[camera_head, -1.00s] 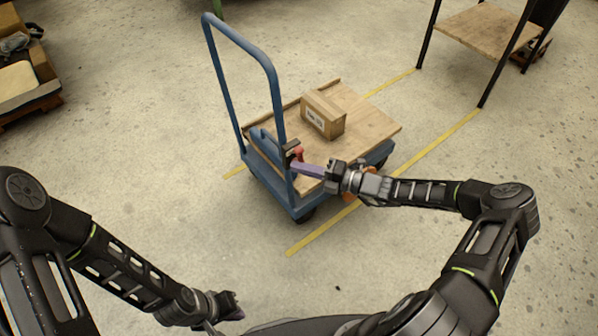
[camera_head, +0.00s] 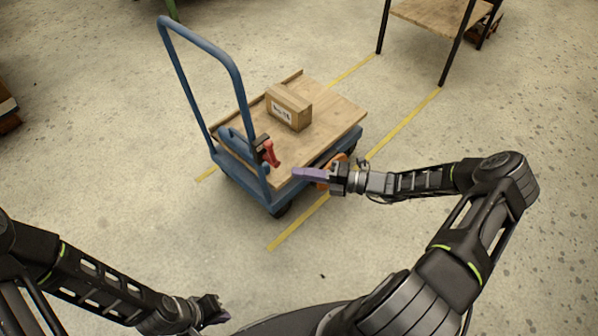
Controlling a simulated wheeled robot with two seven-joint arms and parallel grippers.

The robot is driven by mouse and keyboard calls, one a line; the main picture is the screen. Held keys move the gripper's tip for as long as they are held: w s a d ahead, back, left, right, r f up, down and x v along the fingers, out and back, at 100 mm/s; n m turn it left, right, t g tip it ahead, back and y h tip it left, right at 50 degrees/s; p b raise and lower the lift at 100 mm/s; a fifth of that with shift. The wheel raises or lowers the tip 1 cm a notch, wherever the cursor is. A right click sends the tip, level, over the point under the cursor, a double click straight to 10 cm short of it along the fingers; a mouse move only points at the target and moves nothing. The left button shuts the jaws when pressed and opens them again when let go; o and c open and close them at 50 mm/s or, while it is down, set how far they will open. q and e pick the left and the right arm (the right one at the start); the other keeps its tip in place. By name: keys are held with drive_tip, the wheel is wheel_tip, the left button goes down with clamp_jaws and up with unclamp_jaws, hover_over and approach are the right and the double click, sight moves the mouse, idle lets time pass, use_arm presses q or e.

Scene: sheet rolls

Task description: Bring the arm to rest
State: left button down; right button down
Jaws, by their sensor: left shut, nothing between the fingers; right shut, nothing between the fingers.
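My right gripper (camera_head: 310,174) is shut and empty, its purple fingers pointing left in front of the cart's near right edge. My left gripper (camera_head: 218,318) is shut and empty, low at the bottom of the view, over the floor. The blue cart (camera_head: 240,165) stands ahead with its tall blue handle at its left end. A red lever or clamp (camera_head: 270,153) sits by the handle's base, a short way left of my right fingertips and apart from them in the picture. A cardboard box (camera_head: 289,106) with a white label rests on the cart's wooden deck (camera_head: 335,110).
Yellow floor lines (camera_head: 402,124) run beside the cart. A table with a wooden top (camera_head: 432,14) and dark legs stands at the back right. The concrete floor (camera_head: 120,150) on the left is largely clear.

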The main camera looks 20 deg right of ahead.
idle(0.3)
drive_tip(key=s+a+f+n+g+h+p, duration=0.1)
drive_tip(key=s+a+f+n+g+h, duration=0.25)
drive_tip(key=s+f+n, duration=0.5)
drive_tip(key=s+a+f+n+g+h+p, duration=0.2)
drive_tip(key=s+a+f+n+g, duration=0.3)
drive_tip(key=n, duration=0.7)
drive_tip(key=s+a+r+n+h+p, duration=0.2)
drive_tip(key=s+a+r+n, duration=0.3)
drive_tip(key=n, duration=0.5)
drive_tip(key=s+a+r+n+g+h+p, duration=0.1)
drive_tip(key=s+a+r+n+p, duration=0.3)
drive_tip(key=n, duration=0.6)
drive_tip(key=shift+s+a+r+h, duration=0.45)
drive_tip(key=shift+s+r, duration=0.25)
drive_tip(key=shift+s, duration=0.1)
